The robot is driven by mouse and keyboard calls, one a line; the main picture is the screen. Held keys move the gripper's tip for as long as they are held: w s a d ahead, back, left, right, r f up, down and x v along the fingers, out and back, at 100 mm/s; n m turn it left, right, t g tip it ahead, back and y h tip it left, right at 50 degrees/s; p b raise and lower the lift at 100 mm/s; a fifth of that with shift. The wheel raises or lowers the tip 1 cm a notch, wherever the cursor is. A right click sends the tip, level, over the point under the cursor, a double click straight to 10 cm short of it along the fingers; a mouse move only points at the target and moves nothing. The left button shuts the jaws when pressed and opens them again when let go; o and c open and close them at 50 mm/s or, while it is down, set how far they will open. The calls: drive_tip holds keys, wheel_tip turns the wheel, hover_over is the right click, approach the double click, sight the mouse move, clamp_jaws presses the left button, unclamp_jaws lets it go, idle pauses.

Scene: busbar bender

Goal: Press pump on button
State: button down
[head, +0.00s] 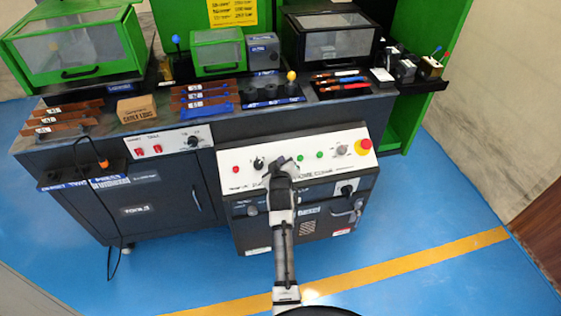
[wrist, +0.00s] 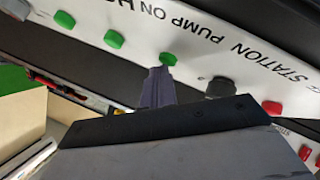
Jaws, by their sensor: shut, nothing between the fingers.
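The white control panel (head: 335,164) of the floor cabinet carries a row of buttons and knobs. In the wrist view, a green button (wrist: 168,59) sits near the printed words PUMP ON, right at the tips of my gripper (wrist: 160,73). The fingers are shut and empty, pointing at this button. I cannot tell whether they touch it. In the head view, my gripper (head: 281,165) is over the panel and hides part of it, apparently including this button. Two more green buttons, one in the middle (wrist: 114,39) and one farther left (wrist: 64,19), show in the wrist view.
A black knob (wrist: 220,88) and a red button (wrist: 272,108) lie right of the fingers in the wrist view. A red-and-yellow emergency stop (head: 363,147) is at the panel's right end. Behind, a workbench (head: 260,121) holds tools and copper bars.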

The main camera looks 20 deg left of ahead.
drive_tip(key=shift+s+d+r+p, duration=0.25)
drive_tip(key=shift+s+r+p, duration=0.1)
drive_tip(key=shift+r+p, duration=0.5)
drive_tip(key=shift+f, duration=0.1)
drive_tip(key=r+p, duration=0.1)
drive_tip(key=s+r+p, duration=0.1)
drive_tip(key=r+p, duration=0.1)
drive_tip(key=s+d+r+p, duration=0.1)
drive_tip(key=p, duration=0.1)
drive_tip(key=shift+d+r, duration=0.1)
drive_tip(key=shift+r, duration=0.2)
idle(0.3)
